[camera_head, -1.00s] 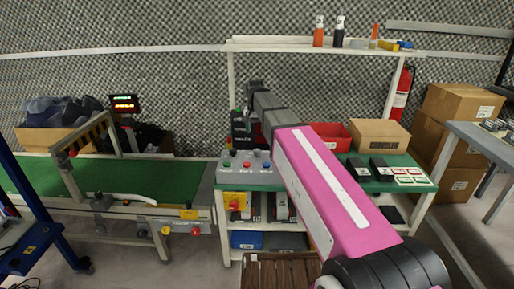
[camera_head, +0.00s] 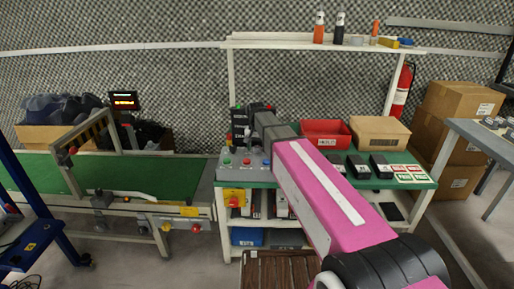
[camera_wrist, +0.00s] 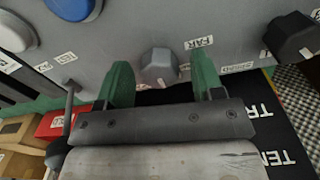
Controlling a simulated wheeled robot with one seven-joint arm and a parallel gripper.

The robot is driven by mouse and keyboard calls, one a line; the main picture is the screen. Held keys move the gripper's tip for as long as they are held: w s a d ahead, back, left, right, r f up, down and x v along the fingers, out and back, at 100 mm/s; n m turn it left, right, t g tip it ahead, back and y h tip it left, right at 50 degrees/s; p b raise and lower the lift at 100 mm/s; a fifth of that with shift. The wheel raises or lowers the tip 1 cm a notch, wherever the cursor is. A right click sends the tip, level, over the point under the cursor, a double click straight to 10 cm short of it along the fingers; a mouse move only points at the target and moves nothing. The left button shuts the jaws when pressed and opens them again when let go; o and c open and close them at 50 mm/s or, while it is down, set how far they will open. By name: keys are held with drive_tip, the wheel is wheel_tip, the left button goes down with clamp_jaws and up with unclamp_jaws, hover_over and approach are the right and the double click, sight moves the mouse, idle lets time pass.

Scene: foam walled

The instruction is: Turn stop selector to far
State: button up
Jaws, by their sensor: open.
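In the wrist view a grey faceted knob (camera_wrist: 158,66) sits on a grey control panel (camera_wrist: 130,35), with a FAR label (camera_wrist: 198,43) on its right. My gripper (camera_wrist: 162,72) is open, with one green finger on each side of this knob. Gaps show between the knob and both fingers; I cannot tell how deep the fingertips reach. In the head view the control panel (camera_head: 238,170) stands at the left end of the green-topped bench, with my arm's end just above it. The knob is not clearly visible there.
A black knob (camera_wrist: 290,37) is at the right of the panel in the wrist view, and a blue button (camera_wrist: 74,7) and white button (camera_wrist: 14,34) at the left. A red bin (camera_head: 325,133) and cardboard box (camera_head: 380,131) stand behind my arm. A conveyor (camera_head: 150,178) lies left.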

drive_tip(key=c, duration=0.9)
drive_tip(key=shift+n, duration=0.4)
drive_tip(key=n, duration=0.3)
drive_tip(key=shift+n, duration=0.3)
drive_tip(key=n, duration=0.4)
drive_tip(key=shift+n, duration=0.3)
drive_tip(key=n, duration=0.4)
drive_tip(key=shift+n, duration=2.5)
